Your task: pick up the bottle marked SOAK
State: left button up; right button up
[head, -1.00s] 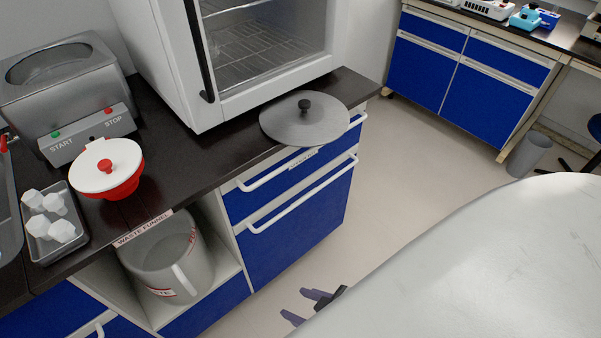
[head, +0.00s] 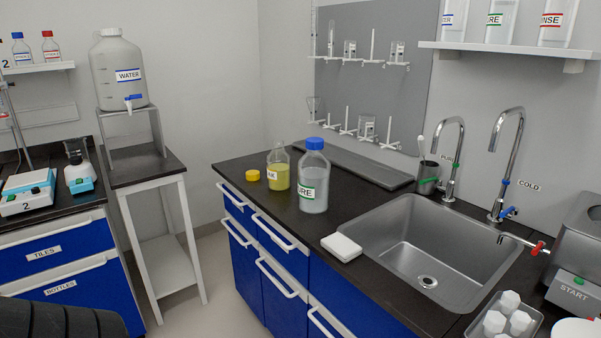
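No label I can read says SOAK. On the dark counter, a bottle with yellow liquid (head: 279,177) stands open, its label too small and partly hidden to read. A larger blue-capped bottle (head: 314,180) of clear liquid stands beside it, its label ending in "URE". A yellow cap (head: 253,176) lies to the left of the yellow bottle. Small bottles, one with a blue cap (head: 21,50) and one with a red cap (head: 50,48), stand on the left shelf, their labels unreadable. Neither gripper is in view.
The sink (head: 425,255) lies right of the bottles, with a white box (head: 341,247) by its left edge. A WATER carboy (head: 118,75) stands on a metal stand at back left. Squeeze bottles, one labelled RINSE (head: 556,22), stand on the upper right shelf. Floor lies between the benches.

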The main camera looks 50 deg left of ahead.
aim_at(279, 162)
jog(key=u, duration=1.8)
jog(key=k, duration=0.6)
jog(key=u, duration=1.1)
jog(key=i, duration=1)
jog(key=u, duration=0.35)
jog(key=i, duration=1.15)
jog(key=z, duration=0.75)
